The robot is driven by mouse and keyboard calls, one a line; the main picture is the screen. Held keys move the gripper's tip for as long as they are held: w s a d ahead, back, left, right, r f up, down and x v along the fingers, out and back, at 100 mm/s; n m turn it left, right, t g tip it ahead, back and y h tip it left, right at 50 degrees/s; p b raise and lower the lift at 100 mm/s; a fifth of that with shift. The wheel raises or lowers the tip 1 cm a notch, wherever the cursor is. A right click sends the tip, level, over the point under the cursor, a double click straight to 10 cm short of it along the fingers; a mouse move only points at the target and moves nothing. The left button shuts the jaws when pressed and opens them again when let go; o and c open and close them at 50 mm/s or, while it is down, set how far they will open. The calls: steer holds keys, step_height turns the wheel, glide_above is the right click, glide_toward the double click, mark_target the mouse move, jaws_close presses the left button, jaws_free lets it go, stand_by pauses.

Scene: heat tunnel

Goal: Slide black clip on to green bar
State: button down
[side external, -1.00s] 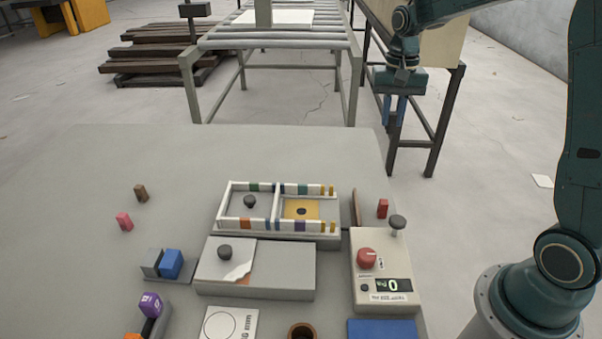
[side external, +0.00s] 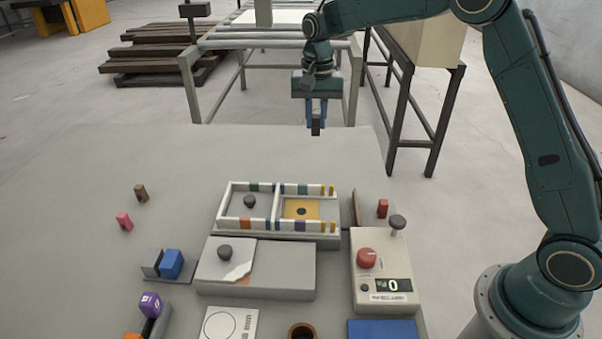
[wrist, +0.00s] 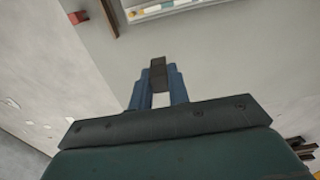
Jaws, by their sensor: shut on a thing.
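My gripper (side external: 316,120) is shut on a small black clip (side external: 317,128) and holds it in the air above the far edge of the table. In the wrist view the clip (wrist: 158,71) sits between the blue fingertips. A white-railed frame (side external: 222,208) stands on a grey base in the middle of the table, nearer the camera than my gripper. Its back rail carries a green band (side external: 254,187) at left and a teal-green one (side external: 303,190) at right. I cannot tell which of these is the green bar. The clip is clear of the frame.
A grey block (side external: 285,268) with a dark knob stands in front of the frame. A control box (side external: 365,290) with a red knob is at right. Pink (side external: 124,221), brown (side external: 141,193) and red (side external: 382,208) pieces lie around. The table's far part is clear.

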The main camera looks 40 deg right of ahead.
glide_above(254, 183)
step_height(254, 183, down, 4)
steer(key=shift+r, duration=0.1)
steer(key=shift+f, duration=2.9)
steer(key=shift+f, duration=1.5)
steer(key=c, duration=1.3)
jaws_free()
steer(key=shift+o, duration=0.2)
step_height(254, 183, up, 14)
steer(key=shift+a, duration=0.1)
steer(key=shift+c, duration=0.4)
